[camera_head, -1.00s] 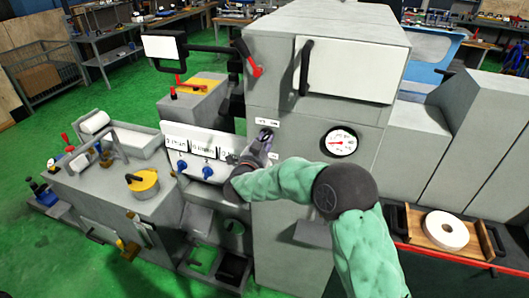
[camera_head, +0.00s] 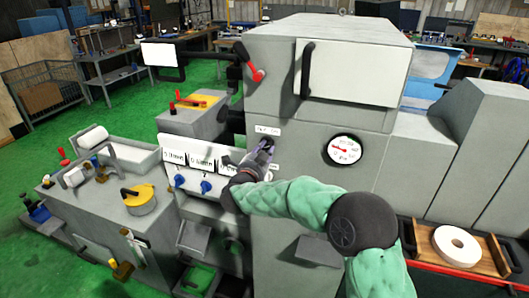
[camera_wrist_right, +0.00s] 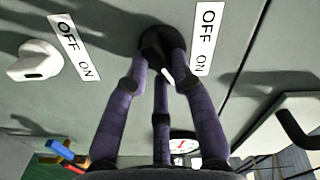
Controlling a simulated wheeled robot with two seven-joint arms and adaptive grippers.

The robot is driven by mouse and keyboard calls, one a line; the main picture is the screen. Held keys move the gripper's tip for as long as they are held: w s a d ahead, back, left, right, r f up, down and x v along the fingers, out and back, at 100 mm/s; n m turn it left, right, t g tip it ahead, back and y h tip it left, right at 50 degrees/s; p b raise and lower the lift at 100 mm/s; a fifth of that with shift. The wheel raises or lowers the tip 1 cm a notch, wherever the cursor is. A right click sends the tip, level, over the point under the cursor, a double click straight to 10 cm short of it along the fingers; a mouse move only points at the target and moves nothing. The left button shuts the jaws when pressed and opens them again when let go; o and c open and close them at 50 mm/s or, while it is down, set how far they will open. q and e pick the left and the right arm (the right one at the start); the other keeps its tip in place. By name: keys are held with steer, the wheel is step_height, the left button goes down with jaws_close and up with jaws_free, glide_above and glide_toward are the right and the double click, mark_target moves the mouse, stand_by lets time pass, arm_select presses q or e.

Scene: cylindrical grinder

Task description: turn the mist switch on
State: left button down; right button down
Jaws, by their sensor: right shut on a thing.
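A dark round switch knob (camera_wrist_right: 160,42) sits on the grey machine face beside an OFF/ON label (camera_wrist_right: 207,35) in the right wrist view. The fingers of my right gripper (camera_wrist_right: 163,62) are closed around it, hiding part of it. A pale mark shows between the fingertips; which word it points at is not clear. In the head view my right gripper (camera_head: 266,148) is at the front panel, just under a small white label (camera_head: 268,130) too small to read surely. The fingers cover the knob there. My left gripper is not in view.
A second, white switch (camera_wrist_right: 36,62) with its own OFF/ON label (camera_wrist_right: 73,46) is to the left in the wrist view. A round gauge (camera_head: 344,149) is right of my gripper. A control panel with blue knobs (camera_head: 206,187) is at lower left.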

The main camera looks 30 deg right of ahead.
steer(key=c, duration=1)
jaws_free()
steer(key=shift+c, duration=0.2)
steer(key=v, duration=1.2)
steer(key=shift+f, duration=0.1)
